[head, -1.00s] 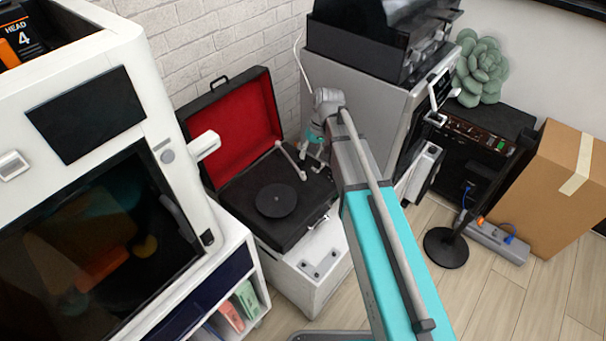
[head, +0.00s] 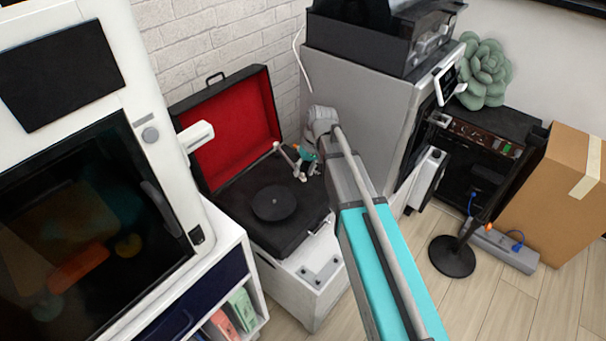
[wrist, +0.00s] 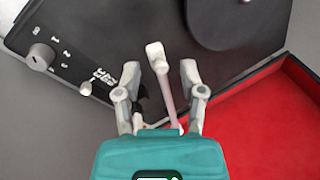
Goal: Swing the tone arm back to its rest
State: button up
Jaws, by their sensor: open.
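The record player (head: 262,222) is a black case with its red-lined lid (head: 232,130) standing open. Its black platter (head: 274,203) also shows at the top of the wrist view (wrist: 222,18). The pale tone arm (head: 287,157) is at the platter's back right, off the platter. In the wrist view, the tone arm (wrist: 166,92) lies between the two fingers of my gripper (wrist: 160,70), with a gap on each side. My gripper (head: 303,169) is open over the player's back right. The tone arm's rest cannot be made out clearly.
A knob (wrist: 40,56) and a small lever (wrist: 86,88) are on the player's deck. A white cabinet machine (head: 85,120) stands close on the left. A grey machine (head: 355,95) stands close on the right. The player sits on a white stand (head: 310,290).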

jog(key=shift+f, duration=0.1)
dwell(0.3)
grip_shut()
